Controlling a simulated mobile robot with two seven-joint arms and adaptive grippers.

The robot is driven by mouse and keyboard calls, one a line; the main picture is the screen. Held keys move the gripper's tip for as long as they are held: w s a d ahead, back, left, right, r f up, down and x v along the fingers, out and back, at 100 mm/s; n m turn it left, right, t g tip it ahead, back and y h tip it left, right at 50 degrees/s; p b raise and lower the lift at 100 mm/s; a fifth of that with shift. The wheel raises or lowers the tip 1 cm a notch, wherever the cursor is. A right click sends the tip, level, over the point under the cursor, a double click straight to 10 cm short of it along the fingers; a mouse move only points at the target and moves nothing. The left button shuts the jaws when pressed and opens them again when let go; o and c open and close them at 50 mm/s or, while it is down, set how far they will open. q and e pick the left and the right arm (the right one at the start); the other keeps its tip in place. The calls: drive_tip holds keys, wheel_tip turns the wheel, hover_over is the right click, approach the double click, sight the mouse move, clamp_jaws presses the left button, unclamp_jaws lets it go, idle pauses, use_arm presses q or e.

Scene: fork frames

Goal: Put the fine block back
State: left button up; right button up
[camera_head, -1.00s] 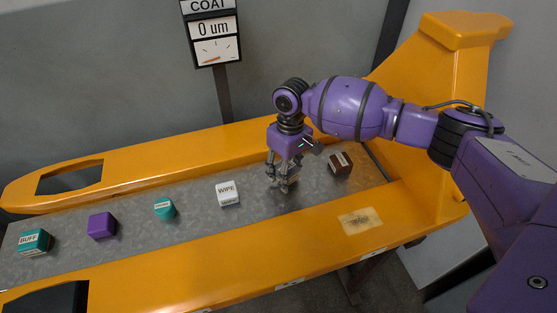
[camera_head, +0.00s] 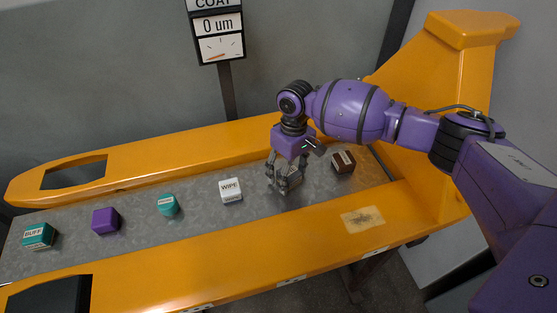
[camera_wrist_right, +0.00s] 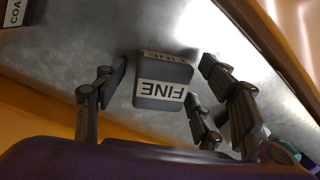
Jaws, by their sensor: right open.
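The fine block (camera_wrist_right: 165,93) is grey with a white FINE label, upside down in the right wrist view. It sits on the grey metal strip (camera_wrist_right: 60,72). In the head view the block (camera_head: 294,181) is partly hidden by my right gripper (camera_head: 284,187). That gripper is open, fingers pointing down, just over the strip between the WIPE block and the dark brown block. In the wrist view its fingers (camera_wrist_right: 165,95) are spread on both sides of the block, with visible gaps. My left gripper is not in view.
Along the strip stand a teal BUFF block (camera_head: 39,236), a purple block (camera_head: 105,221), a small teal block (camera_head: 168,204), a white WIPE block (camera_head: 231,190) and a brown block (camera_head: 343,162). Orange rails border the strip. A COAT gauge (camera_head: 218,37) reading 0 um stands behind.

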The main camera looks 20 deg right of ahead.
wheel_tip(320, 180, up, 13)
drive_tip(key=w, duration=0.1)
drive_tip(key=shift+w+d+p, duration=0.25)
drive_tip(key=shift+d+p, duration=0.05)
drive_tip(key=shift+d, duration=0.1)
idle(0.8)
idle(0.4)
